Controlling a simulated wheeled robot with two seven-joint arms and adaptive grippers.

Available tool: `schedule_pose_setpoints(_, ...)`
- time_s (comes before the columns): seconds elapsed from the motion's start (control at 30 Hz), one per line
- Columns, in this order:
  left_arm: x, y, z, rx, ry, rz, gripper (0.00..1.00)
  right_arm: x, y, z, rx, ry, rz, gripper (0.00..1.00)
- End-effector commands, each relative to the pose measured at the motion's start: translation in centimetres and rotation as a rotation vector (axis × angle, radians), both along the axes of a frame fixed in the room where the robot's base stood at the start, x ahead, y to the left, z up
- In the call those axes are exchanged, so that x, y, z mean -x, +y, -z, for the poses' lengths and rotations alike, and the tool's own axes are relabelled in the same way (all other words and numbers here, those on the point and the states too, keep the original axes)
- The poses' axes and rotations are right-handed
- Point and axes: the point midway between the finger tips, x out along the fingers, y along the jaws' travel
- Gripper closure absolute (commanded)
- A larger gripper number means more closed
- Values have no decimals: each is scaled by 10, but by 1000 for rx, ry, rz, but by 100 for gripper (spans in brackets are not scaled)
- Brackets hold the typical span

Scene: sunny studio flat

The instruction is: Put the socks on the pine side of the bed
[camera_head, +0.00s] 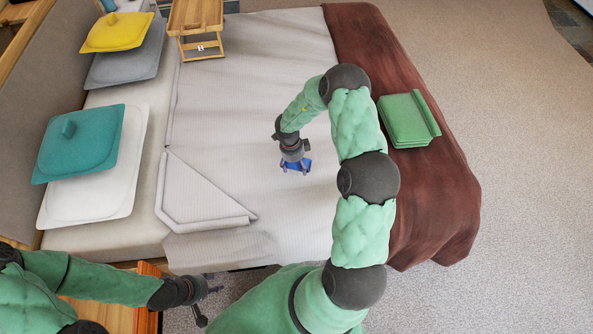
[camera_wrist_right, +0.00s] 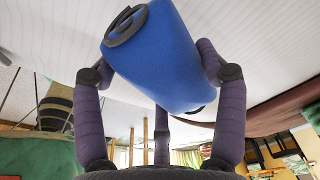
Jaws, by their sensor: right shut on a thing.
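A blue rolled bundle with a dark spiral end, seemingly the socks (camera_wrist_right: 158,62), fills the upper middle of the right wrist view. My right gripper (camera_head: 296,166) is shut on it, with purple fingers on both sides. In the head view the gripper is over the middle of the bed's pale striped cover (camera_head: 245,105); the bundle is mostly hidden there, and I cannot tell its height above the cover. My left gripper (camera_head: 209,301) is empty, with its fingers apart, off the bed's near edge. An orange-brown wooden piece (camera_head: 147,318) stands at that near side, partly hidden by my left arm.
Teal (camera_head: 80,145) and white (camera_head: 115,195) pillows lie at the left, yellow (camera_head: 115,33) and grey ones behind. A wooden tray stand (camera_head: 196,16) is at the far edge. A green folded cloth (camera_head: 405,118) lies on the brown throw (camera_head: 440,190). The cover's corner is folded back.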

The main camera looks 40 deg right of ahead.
Motion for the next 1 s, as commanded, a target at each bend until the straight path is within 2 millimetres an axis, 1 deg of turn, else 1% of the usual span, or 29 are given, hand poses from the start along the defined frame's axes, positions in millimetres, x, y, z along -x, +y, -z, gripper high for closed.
schedule_pose_setpoints(0.17, 0, 0, 4, 0, 0, 0, 60, -4, -6, 8, 2, -1, 1, 56)
schedule_pose_setpoints(0.23, 0, 0, 9, 0, 0, 0, 60, -7, -10, 16, 1, -1, 2, 56)
schedule_pose_setpoints(0.33, 0, 0, 20, 0, 0, 0, 60, -6, -8, 31, 1, 1, 0, 56)
schedule_pose_setpoints(0.43, 0, 0, 28, 0, 0, 0, 60, -6, -8, 41, 0, 0, 0, 56)
schedule_pose_setpoints(0.87, 0, 0, 26, 0, 0, 0, 60, -6, -8, 44, 1, 1, -1, 56)
schedule_pose_setpoints(0.9, 0, 0, 26, 0, -1, 0, 60, -6, -8, 44, 1, -1, -1, 20)
schedule_pose_setpoints(0.97, 0, 0, 26, 0, 0, 0, 60, -6, -8, 44, 1, -1, -1, 4)
schedule_pose_setpoints(1.0, 0, 0, 26, 0, 0, 0, 60, -6, -8, 44, 1, -1, -1, 4)
